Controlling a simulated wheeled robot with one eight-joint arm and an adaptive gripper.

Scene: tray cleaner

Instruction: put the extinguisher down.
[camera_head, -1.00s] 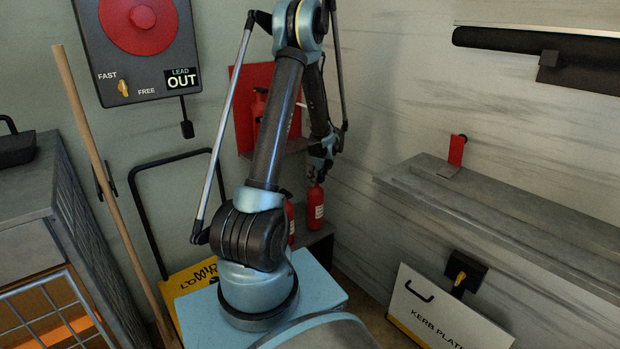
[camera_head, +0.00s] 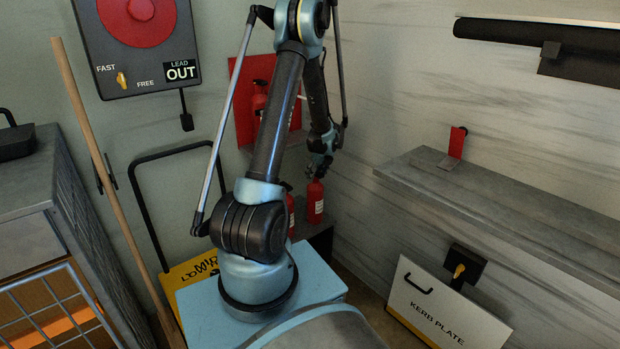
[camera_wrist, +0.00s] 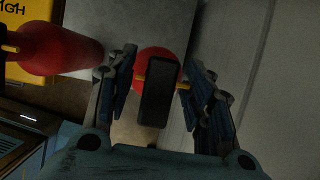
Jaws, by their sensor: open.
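A red extinguisher (camera_head: 315,203) with a white label stands upright on a low dark surface (camera_head: 321,240) in the corner. In the wrist view I look down on its round red top (camera_wrist: 148,57) and black handle (camera_wrist: 157,93). My gripper (camera_wrist: 160,80) is open, with one finger on each side of the handle and a visible gap beside it. In the head view my gripper (camera_head: 320,166) is just above the extinguisher. A second red extinguisher (camera_head: 290,213) stands to its left, partly hidden by my arm, and shows large in the wrist view (camera_wrist: 50,48).
A red wall panel (camera_head: 243,105) holds another extinguisher (camera_head: 260,101) behind my arm. The pale wall is close on the right. A grey ledge (camera_head: 500,205) and the kerb plate (camera_head: 447,308) are at right. A yellow sign (camera_head: 180,278) leans at left.

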